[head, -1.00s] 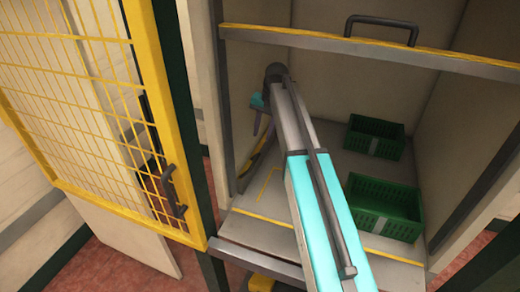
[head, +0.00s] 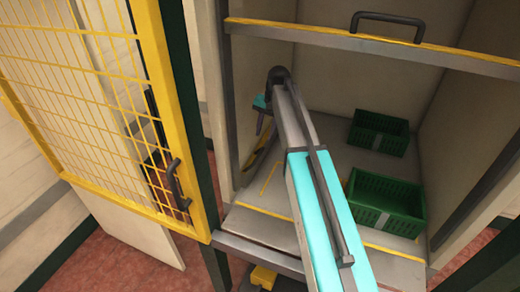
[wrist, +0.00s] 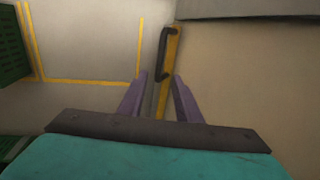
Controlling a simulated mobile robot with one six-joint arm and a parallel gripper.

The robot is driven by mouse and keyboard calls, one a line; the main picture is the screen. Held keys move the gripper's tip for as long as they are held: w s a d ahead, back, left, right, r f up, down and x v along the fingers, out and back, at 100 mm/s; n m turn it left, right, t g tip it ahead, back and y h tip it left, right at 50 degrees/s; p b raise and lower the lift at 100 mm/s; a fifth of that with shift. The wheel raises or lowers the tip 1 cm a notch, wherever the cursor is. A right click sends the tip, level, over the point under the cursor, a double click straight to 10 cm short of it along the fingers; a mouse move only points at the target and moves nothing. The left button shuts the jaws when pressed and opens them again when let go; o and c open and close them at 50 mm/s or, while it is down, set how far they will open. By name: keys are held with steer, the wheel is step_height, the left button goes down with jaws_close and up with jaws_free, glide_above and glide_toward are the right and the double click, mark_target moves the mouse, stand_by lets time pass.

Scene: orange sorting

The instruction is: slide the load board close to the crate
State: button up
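A board with a yellow edge and a dark handle, which looks like the load board (wrist: 173,73), stands by the left wall of the bay. Its edge also shows in the head view (head: 258,163), partly behind my arm. My gripper (wrist: 160,77) is open, with its two purple fingers apart. The handle is in line between the fingertips; I cannot tell whether they touch it. In the head view, my gripper (head: 260,124) hangs above the board. Two green crates stand at the right of the bay, a near one (head: 388,205) and a far one (head: 378,133).
Yellow lines mark the bay floor (head: 285,190). A yellow-topped bar (head: 340,38) with a handle crosses the front of the bay. A yellow mesh door (head: 90,90) stands open at the left. The floor between board and crates looks clear.

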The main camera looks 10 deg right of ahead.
mark_target(260, 153)
steer(key=shift+w+a+f+p, duration=0.2)
steer(key=shift+f+p, duration=0.3)
steer(key=shift+f, duration=1.2)
steer(key=shift+w+a+f+p, duration=0.15)
steer(key=shift+a+f+p, duration=0.25)
steer(key=shift+f, duration=1.3)
steer(key=shift+w+a+f+p, duration=0.2)
steer(key=shift+f+p, duration=0.35)
steer(key=shift+f, duration=1.15)
